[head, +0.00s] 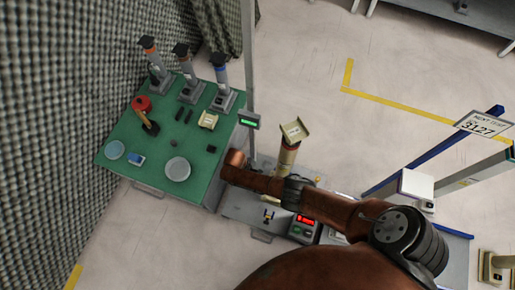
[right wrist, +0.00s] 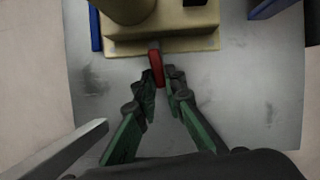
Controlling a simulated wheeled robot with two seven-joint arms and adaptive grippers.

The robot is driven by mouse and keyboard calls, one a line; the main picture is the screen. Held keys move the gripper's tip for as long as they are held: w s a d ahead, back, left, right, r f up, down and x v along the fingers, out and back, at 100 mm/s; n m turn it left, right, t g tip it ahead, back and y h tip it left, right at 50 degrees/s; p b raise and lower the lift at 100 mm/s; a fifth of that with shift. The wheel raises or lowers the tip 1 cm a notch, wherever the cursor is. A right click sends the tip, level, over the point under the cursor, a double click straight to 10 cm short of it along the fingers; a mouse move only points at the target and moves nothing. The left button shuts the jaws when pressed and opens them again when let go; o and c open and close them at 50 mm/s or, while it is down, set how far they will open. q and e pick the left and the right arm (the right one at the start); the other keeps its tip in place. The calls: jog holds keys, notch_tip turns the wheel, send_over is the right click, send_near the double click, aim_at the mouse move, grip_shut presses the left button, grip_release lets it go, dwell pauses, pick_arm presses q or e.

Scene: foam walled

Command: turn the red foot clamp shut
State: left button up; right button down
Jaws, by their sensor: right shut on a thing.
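In the right wrist view, the red foot clamp (right wrist: 156,66) is a small red lever at the near edge of a beige base block (right wrist: 185,32). My right gripper (right wrist: 163,77) has its dark fingertips closed around the lever, one on each side. In the head view, a beige column (head: 288,158) stands behind my brown arm. The clamp and my right gripper cannot be made out there. My left gripper is in neither view.
A metal post (head: 250,70) rises behind. Open floor lies at the back right.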

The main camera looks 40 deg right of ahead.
jog(key=shift+d+f+m+g+y, duration=0.1)
jog(key=shift+m+g+y, duration=0.2)
jog(key=shift+m, duration=0.9)
jog(key=c, duration=2)
grip_release()
jog(key=shift+w, duration=0.1)
jog(key=v, duration=1.2)
jog(key=shift+d, duration=0.15)
